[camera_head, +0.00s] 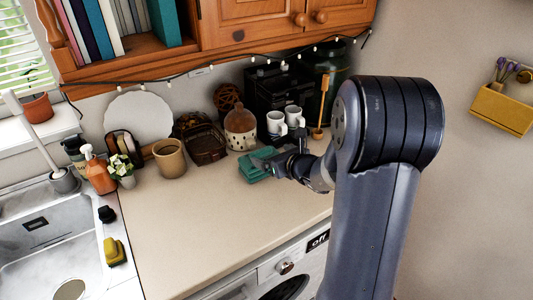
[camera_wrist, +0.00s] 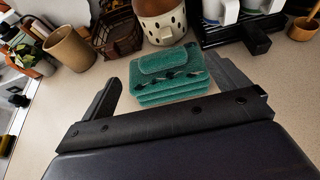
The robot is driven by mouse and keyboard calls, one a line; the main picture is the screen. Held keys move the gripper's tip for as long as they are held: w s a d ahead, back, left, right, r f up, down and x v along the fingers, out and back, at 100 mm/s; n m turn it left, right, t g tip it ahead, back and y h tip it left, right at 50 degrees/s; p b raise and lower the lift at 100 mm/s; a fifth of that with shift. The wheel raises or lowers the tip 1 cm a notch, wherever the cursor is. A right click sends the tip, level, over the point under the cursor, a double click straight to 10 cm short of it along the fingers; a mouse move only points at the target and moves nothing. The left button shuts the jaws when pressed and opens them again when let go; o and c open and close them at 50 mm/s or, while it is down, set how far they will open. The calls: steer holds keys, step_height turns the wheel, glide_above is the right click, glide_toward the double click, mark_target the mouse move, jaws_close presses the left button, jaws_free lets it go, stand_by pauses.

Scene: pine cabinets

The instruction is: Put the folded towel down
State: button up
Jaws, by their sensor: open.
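The folded towel (camera_head: 255,168) is teal green and lies on the beige countertop (camera_head: 190,225), in front of the two white mugs. In the wrist view the towel (camera_wrist: 168,80) shows as several stacked layers with small dark marks on its upper side. My gripper (camera_head: 272,163) is at the towel from the right in the head view. In the wrist view my gripper (camera_wrist: 170,85) is open, with one finger on the left and one on the right of the towel. I cannot tell whether either finger touches it.
Two white mugs (camera_head: 285,120), a spotted pot (camera_head: 240,130), a dark basket (camera_head: 206,145) and a tan cup (camera_head: 170,158) stand behind and left of the towel. A sink (camera_head: 50,235) is at the left. The counter's front is clear. A wooden cabinet (camera_head: 265,20) hangs above.

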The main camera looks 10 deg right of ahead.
mark_target(263, 153)
steer(key=shift+v, duration=2.8)
steer(key=x, duration=1.2)
steer(key=shift+w+a+f, duration=0.1)
steer(key=shift+w+f, duration=0.05)
steer(key=shift+f, duration=0.35)
steer(key=shift+f+b, duration=0.1)
steer(key=shift+b, duration=0.25)
